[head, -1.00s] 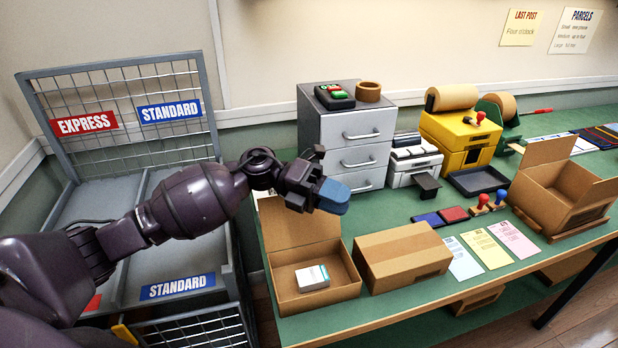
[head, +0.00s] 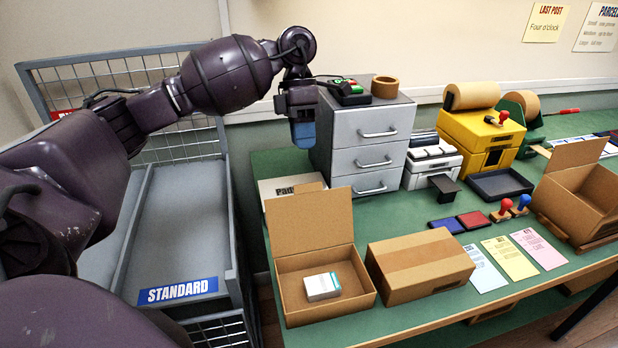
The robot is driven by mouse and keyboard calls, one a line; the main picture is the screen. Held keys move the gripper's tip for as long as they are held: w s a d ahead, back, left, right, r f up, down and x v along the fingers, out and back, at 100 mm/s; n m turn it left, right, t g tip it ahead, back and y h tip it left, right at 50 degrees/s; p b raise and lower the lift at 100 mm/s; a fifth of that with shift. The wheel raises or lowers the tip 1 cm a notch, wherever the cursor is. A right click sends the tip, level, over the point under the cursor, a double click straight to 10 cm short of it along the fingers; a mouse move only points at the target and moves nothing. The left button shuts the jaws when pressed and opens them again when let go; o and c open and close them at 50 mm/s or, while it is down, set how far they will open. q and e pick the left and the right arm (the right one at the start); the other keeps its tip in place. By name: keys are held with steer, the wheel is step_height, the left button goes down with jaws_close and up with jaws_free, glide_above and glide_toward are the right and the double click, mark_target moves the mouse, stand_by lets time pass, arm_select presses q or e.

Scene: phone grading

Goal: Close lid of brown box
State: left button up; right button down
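The open brown box (head: 352,305) stands at the left front of the green table, with a small white carton (head: 322,287) inside. Its lid (head: 311,220) stands up at the back edge. My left gripper (head: 304,134) points down behind and above the raised lid, just left of the grey drawer cabinet, with blue at its fingertips. It is apart from the lid, and I cannot tell whether its fingers are open. My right gripper is not in view.
A closed brown box (head: 420,267) stands right beside the open one. The grey drawer cabinet (head: 362,140) stands close to my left gripper. A padded mailer (head: 288,187) lies behind the lid. Another open box (head: 580,195) stands at the right. A wire cage trolley (head: 185,225) stands left of the table.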

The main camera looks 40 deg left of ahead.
arm_select(q)
steer(key=x, duration=0.8)
steer(key=shift+f, duration=0.35)
steer(key=shift+s+d, duration=0.1)
jaws_close()
